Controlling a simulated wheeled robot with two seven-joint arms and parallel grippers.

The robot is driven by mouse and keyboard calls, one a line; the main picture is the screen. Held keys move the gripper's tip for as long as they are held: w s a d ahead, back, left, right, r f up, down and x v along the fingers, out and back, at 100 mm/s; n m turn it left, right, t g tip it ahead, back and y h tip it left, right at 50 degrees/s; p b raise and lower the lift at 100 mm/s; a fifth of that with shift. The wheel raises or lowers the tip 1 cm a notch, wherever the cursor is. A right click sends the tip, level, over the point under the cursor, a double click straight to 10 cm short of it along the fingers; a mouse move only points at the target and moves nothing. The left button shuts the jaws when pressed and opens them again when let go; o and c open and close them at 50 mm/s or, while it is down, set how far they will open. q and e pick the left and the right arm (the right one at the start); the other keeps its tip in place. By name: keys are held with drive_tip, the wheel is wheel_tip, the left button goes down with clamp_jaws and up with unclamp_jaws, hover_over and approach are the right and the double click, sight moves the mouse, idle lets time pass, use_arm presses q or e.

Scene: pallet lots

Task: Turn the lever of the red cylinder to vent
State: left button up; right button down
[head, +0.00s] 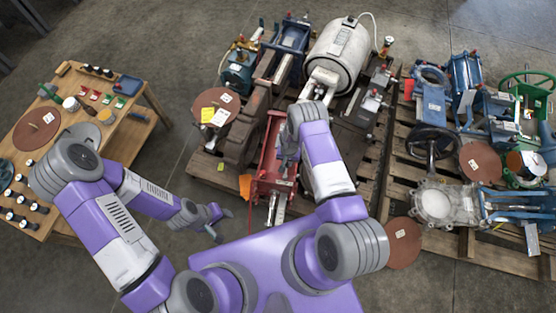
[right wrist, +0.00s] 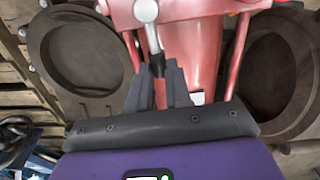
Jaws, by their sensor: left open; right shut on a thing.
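The red cylinder (head: 269,172) lies on the left pallet in the head view. Its red body (right wrist: 190,45) fills the upper middle of the right wrist view. A metal lever (right wrist: 153,38) with a round silver pivot and a dark tip hangs down in front of it. My right gripper (right wrist: 158,75) is shut on the lever's dark tip, which sits between its fingers. In the head view my right gripper (head: 289,163) is over the cylinder, and the lever is too small to make out. My left gripper (head: 216,222) is open and empty, above the floor left of the pallet.
The left pallet is crowded: a large white tank (head: 338,55), a brown disc (head: 216,110) with tags and blue machines surround the cylinder. A second loaded pallet (head: 480,250) stands right. A wooden table (head: 45,228) with small parts stands left. Bare floor lies between table and pallet.

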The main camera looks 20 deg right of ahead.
drive_tip(key=shift+s, duration=0.1)
idle(0.4)
drive_tip(key=c, duration=1.1)
unclamp_jaws()
drive_tip(key=shift+o, duration=0.2)
wheel_tip(320, 180, up, 8)
drive_tip(key=p, duration=0.2)
drive_tip(key=shift+d+f+p, duration=0.1)
drive_tip(key=shift+f+p, duration=0.1)
drive_tip(key=shift+p, duration=0.15)
